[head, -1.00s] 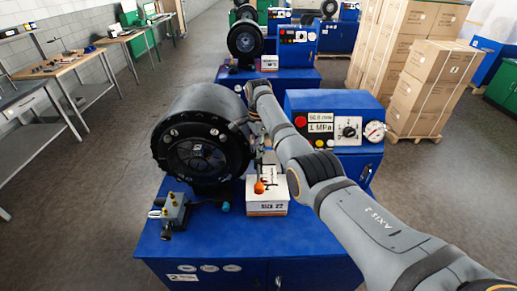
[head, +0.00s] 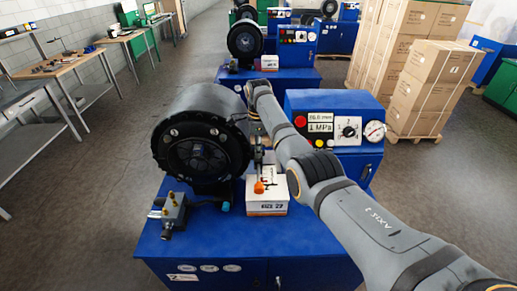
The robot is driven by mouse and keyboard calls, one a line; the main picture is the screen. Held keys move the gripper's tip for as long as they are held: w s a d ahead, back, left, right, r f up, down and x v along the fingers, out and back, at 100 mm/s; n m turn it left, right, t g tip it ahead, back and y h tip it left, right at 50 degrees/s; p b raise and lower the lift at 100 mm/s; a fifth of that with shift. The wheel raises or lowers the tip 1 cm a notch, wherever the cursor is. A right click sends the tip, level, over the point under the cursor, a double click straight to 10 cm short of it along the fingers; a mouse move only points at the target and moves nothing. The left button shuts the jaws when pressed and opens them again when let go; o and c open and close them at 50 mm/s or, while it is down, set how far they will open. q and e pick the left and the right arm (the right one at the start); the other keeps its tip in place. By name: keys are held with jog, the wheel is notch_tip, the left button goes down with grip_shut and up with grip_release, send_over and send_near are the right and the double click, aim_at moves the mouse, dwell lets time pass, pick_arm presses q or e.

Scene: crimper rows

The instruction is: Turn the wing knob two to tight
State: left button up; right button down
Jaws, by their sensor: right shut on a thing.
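My right gripper (head: 257,152) is low beside the right side of the black round crimper head (head: 160,150). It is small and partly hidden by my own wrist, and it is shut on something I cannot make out. An orange ball end (head: 259,187) shows just below it, above a white box (head: 267,207). No part I can clearly identify as wing knob two shows. The blue control box (head: 312,104) bears a black knob (head: 349,131) on a white plate, apart from the gripper. My left gripper is not in view.
A dial gauge (head: 375,131) sits right of the black knob. A small fixture with levers (head: 173,212) stands at the front left of the blue bench (head: 215,245). Other blue machines stand behind, with stacked cartons (head: 430,85) at the right.

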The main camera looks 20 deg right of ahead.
jog(key=shift+w+r, duration=0.1)
jog(key=shift+r, duration=0.1)
jog(key=c, duration=1.5)
grip_release()
jog(key=shift+o, duration=0.5)
jog(key=shift+a, duration=0.1)
jog(key=shift+f, duration=0.1)
notch_tip(320, 180, up, 12)
